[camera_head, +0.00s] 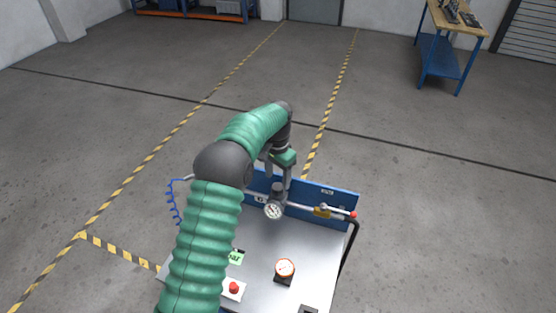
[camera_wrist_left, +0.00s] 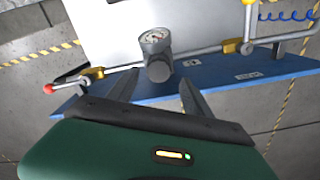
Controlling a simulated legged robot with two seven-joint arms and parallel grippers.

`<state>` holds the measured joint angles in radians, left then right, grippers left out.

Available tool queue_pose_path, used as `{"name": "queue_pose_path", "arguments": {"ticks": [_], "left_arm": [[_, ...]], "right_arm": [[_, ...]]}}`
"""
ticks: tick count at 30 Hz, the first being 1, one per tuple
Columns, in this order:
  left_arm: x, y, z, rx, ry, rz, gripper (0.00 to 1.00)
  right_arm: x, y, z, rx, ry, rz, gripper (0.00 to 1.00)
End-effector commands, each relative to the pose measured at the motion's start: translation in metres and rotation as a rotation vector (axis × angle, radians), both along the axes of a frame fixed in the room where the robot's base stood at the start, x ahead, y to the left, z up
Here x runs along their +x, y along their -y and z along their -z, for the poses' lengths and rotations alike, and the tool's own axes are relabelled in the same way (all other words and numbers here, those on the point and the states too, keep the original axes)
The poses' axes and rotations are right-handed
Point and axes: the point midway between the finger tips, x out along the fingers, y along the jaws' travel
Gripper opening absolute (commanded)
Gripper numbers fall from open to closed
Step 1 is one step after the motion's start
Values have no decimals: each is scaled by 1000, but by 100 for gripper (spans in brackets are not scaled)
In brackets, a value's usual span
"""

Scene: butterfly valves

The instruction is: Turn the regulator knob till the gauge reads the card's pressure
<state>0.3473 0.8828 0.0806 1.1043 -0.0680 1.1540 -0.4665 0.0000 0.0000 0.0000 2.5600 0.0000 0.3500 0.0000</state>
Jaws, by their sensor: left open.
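The pressure gauge (camera_head: 273,211) with a white dial sits on the pipe along the blue back panel of the bench; its reading is too small to tell. In the left wrist view the gauge (camera_wrist_left: 155,38) stands on a grey cylindrical regulator body (camera_wrist_left: 159,68), which shows between my open fingers. My left gripper (camera_head: 279,180) is above the pipe at the regulator; in the wrist view its fingers (camera_wrist_left: 156,90) are apart, one on each side of the body. I cannot tell whether they touch it. A green card (camera_head: 236,257) lies on the bench top, partly hidden by my arm. My right gripper is not in view.
The bench top (camera_head: 258,244) also holds an orange-rimmed dial (camera_head: 285,268) and a red button (camera_head: 233,287) on a white box. A yellow valve (camera_head: 322,211) and red-tipped end (camera_head: 353,215) are on the pipe's right. A blue coiled hose (camera_head: 172,205) hangs left.

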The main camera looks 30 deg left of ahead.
Motion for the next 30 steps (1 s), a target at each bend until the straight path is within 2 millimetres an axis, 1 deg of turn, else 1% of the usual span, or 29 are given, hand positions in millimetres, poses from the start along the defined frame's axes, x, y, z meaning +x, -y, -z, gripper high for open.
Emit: {"name": "queue_pose_path", "arguments": {"ticks": [1, 4, 9, 12, 15, 18, 30], "left_arm": [[1, 0, -12, 2, 6, 0, 59], [2, -1, -42, 3, 7, 1, 59], [3, -1, -91, 1, 4, 1, 59], [3, -1, -112, 0, 3, 1, 59], [3, -1, -123, 0, 2, 1, 59], [3, -1, -127, -1, 0, 0, 59], [2, -1, -126, 0, 0, 0, 59]], "right_arm": [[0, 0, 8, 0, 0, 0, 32], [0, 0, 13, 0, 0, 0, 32], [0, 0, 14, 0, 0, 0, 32], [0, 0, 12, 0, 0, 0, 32], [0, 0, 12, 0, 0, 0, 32], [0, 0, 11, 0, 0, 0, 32], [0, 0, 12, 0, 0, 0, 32]]}}
